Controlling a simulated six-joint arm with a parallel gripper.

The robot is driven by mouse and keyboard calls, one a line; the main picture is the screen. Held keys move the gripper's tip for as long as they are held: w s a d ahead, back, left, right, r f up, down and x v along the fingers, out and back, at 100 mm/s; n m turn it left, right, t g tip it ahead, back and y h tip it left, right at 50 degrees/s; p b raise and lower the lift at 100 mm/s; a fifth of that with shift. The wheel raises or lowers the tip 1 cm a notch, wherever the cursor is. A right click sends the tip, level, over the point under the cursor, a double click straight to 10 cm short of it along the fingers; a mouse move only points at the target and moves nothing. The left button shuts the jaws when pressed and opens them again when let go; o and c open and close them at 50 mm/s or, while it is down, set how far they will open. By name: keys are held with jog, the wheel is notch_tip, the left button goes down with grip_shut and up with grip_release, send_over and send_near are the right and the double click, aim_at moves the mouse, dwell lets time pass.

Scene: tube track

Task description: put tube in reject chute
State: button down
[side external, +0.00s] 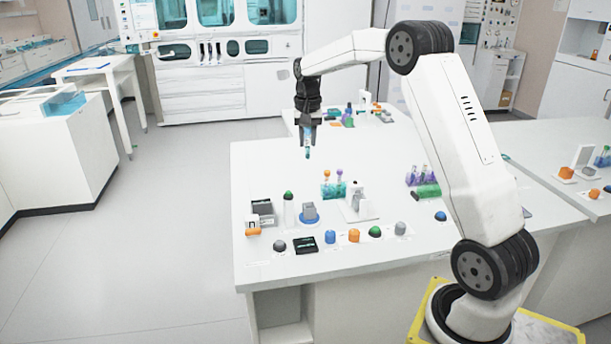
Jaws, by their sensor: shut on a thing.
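My gripper (307,138) hangs over the back left part of the white table (262,172), pointing down. It is shut on a small tube (308,153) with a teal lower part. The tube hangs upright below the fingers, clear of the tabletop. Its upper part is hidden by the fingers. I cannot tell for sure which object is the reject chute. An open dark grey box (262,207) stands at the table's left edge, nearer the camera than the gripper.
A teal rack (333,190) with capped tubes and a white stand (358,206) stand mid-table. A purple rack (418,178) and green cylinder (427,191) are to the right. The table's back left is clear.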

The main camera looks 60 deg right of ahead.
jog(key=w+a+n, duration=0.3)
jog(key=w+a, duration=0.5)
jog(key=a, duration=0.2)
notch_tip(320, 180, down, 10)
jog(key=shift+w+f, duration=0.15)
jog(key=shift+f, duration=0.1)
jog(key=shift+f, duration=2.1)
jog(key=shift+f, duration=0.1)
jog(key=shift+f, duration=1.35)
